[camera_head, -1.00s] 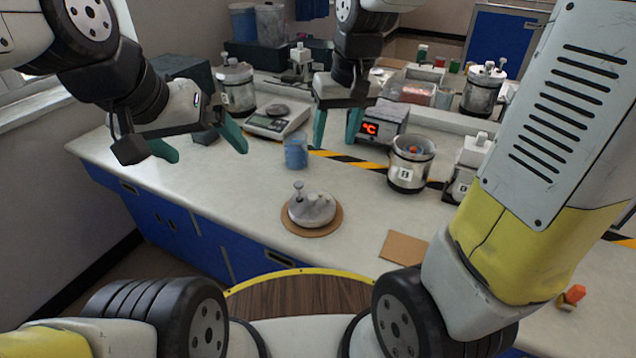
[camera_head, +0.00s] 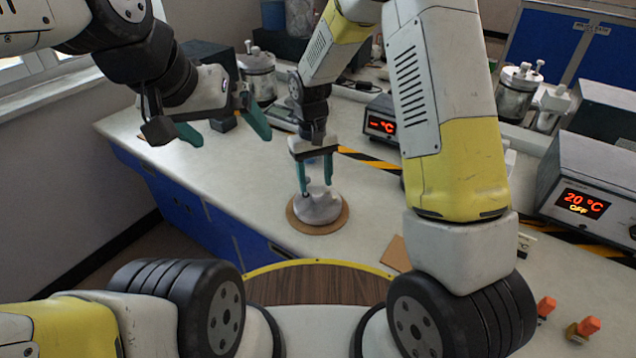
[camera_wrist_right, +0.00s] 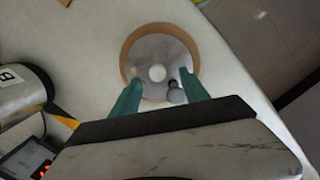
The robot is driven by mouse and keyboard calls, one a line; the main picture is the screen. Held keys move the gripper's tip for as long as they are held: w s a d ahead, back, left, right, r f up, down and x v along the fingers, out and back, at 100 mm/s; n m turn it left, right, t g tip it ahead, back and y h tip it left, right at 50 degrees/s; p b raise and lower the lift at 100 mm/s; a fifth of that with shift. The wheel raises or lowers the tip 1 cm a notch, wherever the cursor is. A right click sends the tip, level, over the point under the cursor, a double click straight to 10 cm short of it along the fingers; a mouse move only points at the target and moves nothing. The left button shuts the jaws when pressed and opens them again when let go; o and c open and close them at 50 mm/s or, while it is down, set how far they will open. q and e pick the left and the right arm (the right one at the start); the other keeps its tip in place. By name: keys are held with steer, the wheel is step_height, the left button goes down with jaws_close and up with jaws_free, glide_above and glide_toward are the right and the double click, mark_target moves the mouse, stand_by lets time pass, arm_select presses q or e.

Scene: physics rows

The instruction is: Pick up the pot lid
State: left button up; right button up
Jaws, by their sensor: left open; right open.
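The pot lid (camera_head: 319,207) is a grey dome lying on a round brown cork mat (camera_head: 318,229) near the counter's front edge. In the right wrist view the lid (camera_wrist_right: 148,50) shows a pale round knob and a darker grey stub beside it. My right gripper (camera_head: 316,187) is open and points down just over the lid, its fingertips at the level of its top fittings. In the right wrist view its fingers (camera_wrist_right: 161,77) reach to either side of the knob; contact cannot be told. My left gripper (camera_head: 228,137) is open and empty, up and left of the lid.
A heater box with a red display (camera_head: 382,123) stands behind the lid, and a larger one reading 20 °C (camera_head: 585,204) at the right. Metal pots (camera_head: 518,92) stand at the back. Orange-topped items (camera_head: 583,328) lie at the front right. Counter left of the mat is clear.

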mark_target(317, 192)
steer(key=shift+d+f, duration=0.15)
steer(key=shift+f, duration=0.85)
steer(key=shift+d+f, duration=0.1)
steer(key=shift+f, duration=0.85)
jaws_close()
